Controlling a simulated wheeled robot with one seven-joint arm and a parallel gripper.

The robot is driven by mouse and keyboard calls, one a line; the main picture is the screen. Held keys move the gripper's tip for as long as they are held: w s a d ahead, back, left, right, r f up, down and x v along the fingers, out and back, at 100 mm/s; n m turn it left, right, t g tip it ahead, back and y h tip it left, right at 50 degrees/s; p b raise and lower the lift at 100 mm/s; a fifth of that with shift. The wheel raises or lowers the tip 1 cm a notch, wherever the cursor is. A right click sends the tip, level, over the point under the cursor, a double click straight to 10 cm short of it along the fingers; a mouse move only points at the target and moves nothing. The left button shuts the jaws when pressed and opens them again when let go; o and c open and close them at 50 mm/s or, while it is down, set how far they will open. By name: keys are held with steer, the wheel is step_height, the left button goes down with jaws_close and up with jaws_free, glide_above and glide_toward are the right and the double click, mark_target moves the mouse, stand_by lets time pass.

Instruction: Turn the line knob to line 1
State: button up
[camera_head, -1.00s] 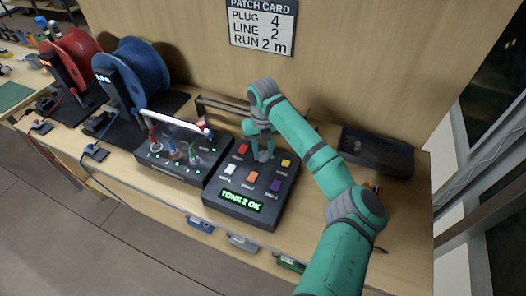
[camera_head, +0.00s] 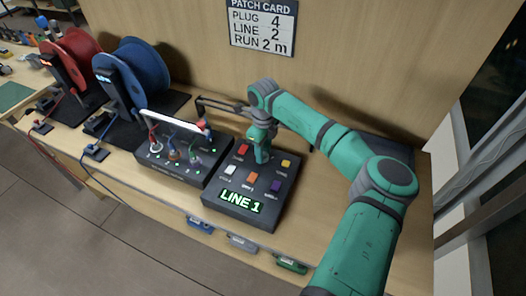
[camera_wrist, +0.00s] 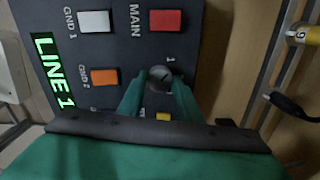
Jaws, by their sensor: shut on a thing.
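The line knob (camera_wrist: 160,78) is a small dark round knob on the dark control box (camera_head: 212,196). It sits among coloured square buttons, near a "1" mark in the wrist view. My gripper (camera_head: 262,155) reaches down onto the box from above. In the wrist view its two green fingers (camera_wrist: 158,92) are shut on the knob, one on each side. The box's green display (camera_head: 241,202) reads "LINE 1", and it also shows in the wrist view (camera_wrist: 52,70). In the head view my fingers largely hide the knob.
A patch panel (camera_head: 165,169) with several plugs and a white bar stands left of the box. Blue (camera_head: 140,78) and red (camera_head: 75,62) cable reels stand farther left. A patch card (camera_head: 262,25) reading plug 4, line 2, run 2 m hangs on the wall.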

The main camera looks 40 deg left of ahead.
steer(key=shift+n, duration=0.8)
steer(key=o, duration=1)
steer(key=shift+s, duration=0.1)
steer(key=shift+o, duration=0.2)
steer(key=shift+r, duration=0.6)
step_height(320, 180, up, 10)
steer(key=shift+f, duration=0.2)
steer(key=shift+a, duration=0.1)
